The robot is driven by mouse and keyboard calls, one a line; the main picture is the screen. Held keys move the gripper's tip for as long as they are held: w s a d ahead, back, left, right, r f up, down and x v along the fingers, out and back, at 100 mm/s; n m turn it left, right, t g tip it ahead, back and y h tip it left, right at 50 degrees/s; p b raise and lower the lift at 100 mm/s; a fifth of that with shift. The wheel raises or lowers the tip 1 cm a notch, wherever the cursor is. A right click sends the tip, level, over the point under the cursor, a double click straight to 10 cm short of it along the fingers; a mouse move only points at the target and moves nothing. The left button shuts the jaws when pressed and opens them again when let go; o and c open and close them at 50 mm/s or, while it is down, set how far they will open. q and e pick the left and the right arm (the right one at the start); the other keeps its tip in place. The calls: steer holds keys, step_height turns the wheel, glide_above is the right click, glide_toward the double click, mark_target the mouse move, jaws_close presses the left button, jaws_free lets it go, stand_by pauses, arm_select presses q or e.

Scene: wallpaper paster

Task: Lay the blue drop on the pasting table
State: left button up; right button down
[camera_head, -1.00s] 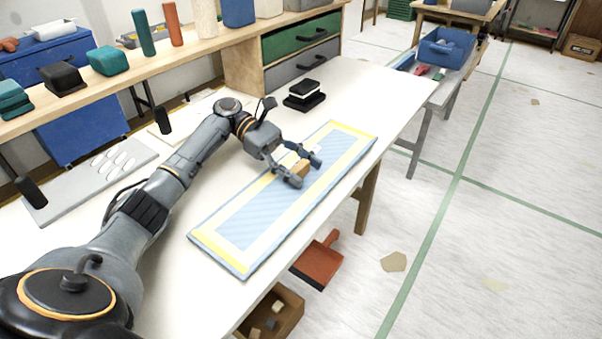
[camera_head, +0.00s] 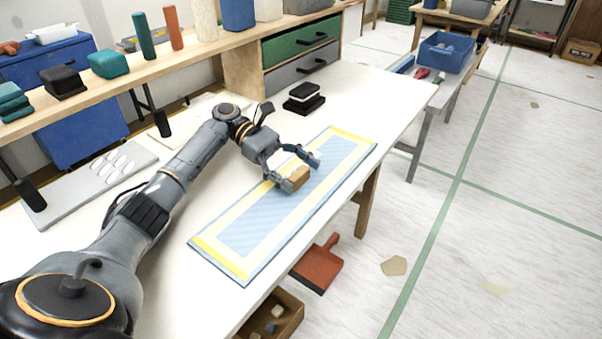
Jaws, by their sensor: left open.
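A light-blue striped drop (camera_head: 245,235) with a yellow and pale border lies flat on the white pasting table (camera_head: 375,90), running from the front edge toward the middle. My left gripper (camera_head: 296,168) is over its far half, with its fingers open. A small tan and white block (camera_head: 296,179) is at the fingers, partly covered by them. I cannot tell whether the block touches the drop. My right gripper is out of view.
A black and white block (camera_head: 304,97) stands behind the drop. A grey tray (camera_head: 85,185) with white oval pieces lies at the left. A shelf with drawers (camera_head: 301,50) runs along the back. A red dustpan (camera_head: 320,264) and a wooden box (camera_head: 272,318) are below the front edge.

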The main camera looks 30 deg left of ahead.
mark_target(300, 173)
arm_select(q)
steer(key=v, duration=0.5)
steer(key=shift+w+a, duration=0.1)
steer(key=shift+a, duration=0.15)
steer(key=shift+a+r, duration=0.2)
steer(key=shift+a, duration=0.45)
